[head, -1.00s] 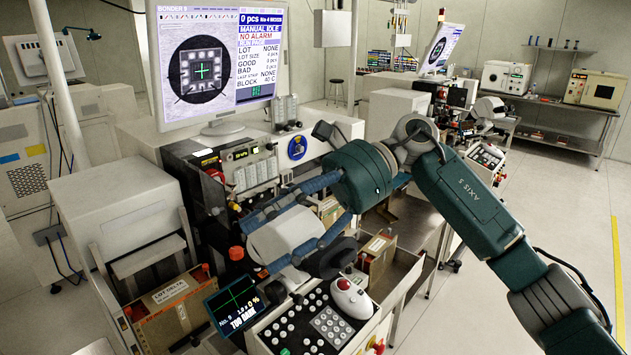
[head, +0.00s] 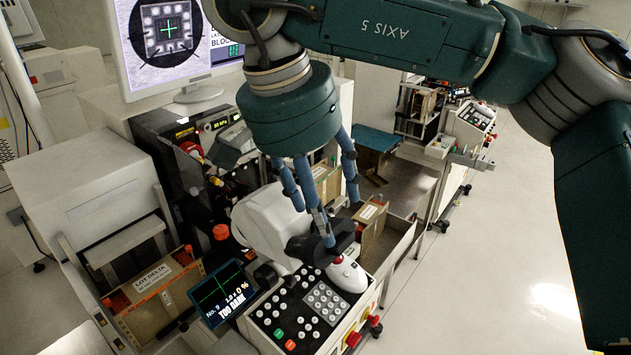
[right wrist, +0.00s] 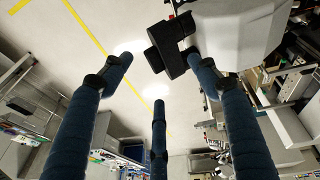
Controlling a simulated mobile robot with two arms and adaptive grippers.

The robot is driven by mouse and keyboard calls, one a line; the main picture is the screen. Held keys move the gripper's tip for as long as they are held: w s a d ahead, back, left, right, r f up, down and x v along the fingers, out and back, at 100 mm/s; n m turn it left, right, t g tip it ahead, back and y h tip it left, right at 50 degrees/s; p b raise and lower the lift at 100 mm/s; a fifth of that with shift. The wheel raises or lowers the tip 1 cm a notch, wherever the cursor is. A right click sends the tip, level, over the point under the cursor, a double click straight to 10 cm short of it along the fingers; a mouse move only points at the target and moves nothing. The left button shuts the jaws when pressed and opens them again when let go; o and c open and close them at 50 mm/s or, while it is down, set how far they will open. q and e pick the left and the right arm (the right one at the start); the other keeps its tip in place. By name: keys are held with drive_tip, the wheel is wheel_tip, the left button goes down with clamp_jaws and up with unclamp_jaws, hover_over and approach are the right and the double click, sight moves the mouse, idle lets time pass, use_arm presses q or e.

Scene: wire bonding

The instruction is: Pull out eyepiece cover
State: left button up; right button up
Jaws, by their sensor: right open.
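The white microscope head (head: 268,220) stands over the bonder's keypad. Black eyepiece parts (head: 303,248) stick out at its front right; I cannot tell the cover apart from the eyepiece. My right gripper (head: 328,215) comes down from above, its three blue fingers spread and empty. One finger overlaps the eyepiece parts in the head view; contact is unclear. In the right wrist view, the black eyepiece block (right wrist: 170,48) is at top centre, close to the right finger's tip, with the white head (right wrist: 240,32) behind it. My left gripper is not in view.
A white and red mouse-like control (head: 348,275) sits beside the keypad (head: 300,312), just below the fingers. A small screen (head: 220,293) stands left. A cardboard box (head: 372,222) is right of the head, and a large monitor (head: 190,92) rises behind.

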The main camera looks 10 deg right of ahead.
sight(336, 237)
drive_tip(key=x, duration=0.2)
drive_tip(key=p+x, duration=0.1)
drive_tip(key=x, duration=0.2)
drive_tip(key=shift+w+d+f, duration=0.1)
drive_tip(key=shift+w+f, duration=0.15)
drive_tip(key=shift+s+d+f, duration=0.1)
drive_tip(key=shift+f, duration=0.5)
drive_tip(key=c, duration=1)
